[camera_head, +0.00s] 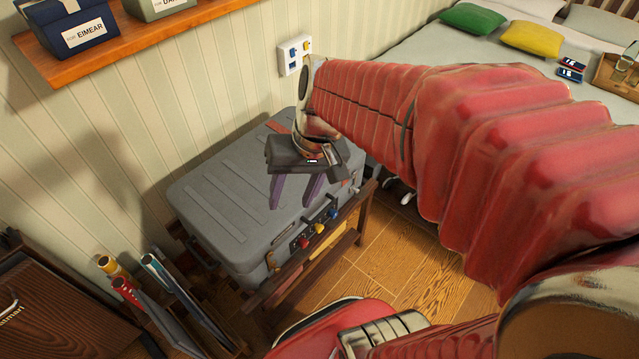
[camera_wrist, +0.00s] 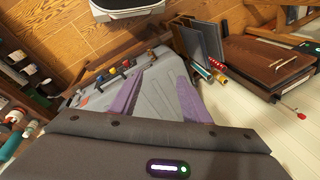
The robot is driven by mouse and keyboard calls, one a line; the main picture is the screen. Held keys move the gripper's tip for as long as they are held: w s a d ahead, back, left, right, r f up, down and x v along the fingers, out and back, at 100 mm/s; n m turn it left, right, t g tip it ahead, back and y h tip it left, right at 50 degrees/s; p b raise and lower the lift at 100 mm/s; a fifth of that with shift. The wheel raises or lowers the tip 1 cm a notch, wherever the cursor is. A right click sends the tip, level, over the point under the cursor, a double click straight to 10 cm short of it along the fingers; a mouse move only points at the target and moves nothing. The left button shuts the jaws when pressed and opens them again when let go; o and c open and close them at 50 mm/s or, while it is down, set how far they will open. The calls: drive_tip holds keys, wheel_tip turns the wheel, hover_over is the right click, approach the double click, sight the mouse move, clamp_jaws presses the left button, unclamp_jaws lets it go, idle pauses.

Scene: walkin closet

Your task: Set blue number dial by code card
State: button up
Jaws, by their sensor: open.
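A grey suitcase (camera_head: 225,190) lies flat on a dark wooden rack. On its front side sit a red dial (camera_head: 304,243), a yellow dial (camera_head: 320,229) and a blue dial (camera_head: 333,213); their settings are too small to read. Two small dark cards, an upper card (camera_head: 570,62) and a lower card (camera_head: 569,75), lie on the bed with red or blue marks and white figures, not clearly legible. My gripper (camera_head: 294,203) is open and empty above the suitcase lid, behind the blue dial. In the wrist view my gripper's purple fingers (camera_wrist: 157,80) stand apart over the grey suitcase (camera_wrist: 165,90).
A wooden shelf (camera_head: 150,42) with labelled boxes is on the wall. A white wall plate (camera_head: 294,57) has blue switches. Rolled items stand at lower left.

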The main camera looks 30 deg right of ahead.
drive_tip(key=w+d+f+m+t+y, duration=0.1)
drive_tip(key=w+d+f+m+y, duration=0.3)
drive_tip(key=f, duration=0.3)
drive_tip(key=w+d+f+m+t+y, duration=0.2)
drive_tip(key=w+d+f+m+y, duration=0.1)
drive_tip(key=d+f, duration=0.4)
drive_tip(key=w+d+f+m+t+y, duration=0.1)
drive_tip(key=w+d+f+m+y, duration=0.25)
drive_tip(key=f, duration=0.45)
drive_tip(key=s+d+f+m+t+h, duration=0.2)
drive_tip(key=d+f+m+t, duration=0.55)
drive_tip(key=f, duration=0.45)
drive_tip(key=m+t+h, duration=0.4)
drive_tip(key=m+h, duration=0.2)
approach(333, 214)
drive_tip(key=s+d+f, duration=0.2)
drive_tip(key=s+d, duration=0.1)
drive_tip(key=s, duration=0.2)
drive_tip(key=shift+s+a+r+y, duration=0.1)
drive_tip(key=shift+y, duration=0.15)
drive_tip(key=shift+x, duration=6.9)
drive_tip(key=c, duration=1)
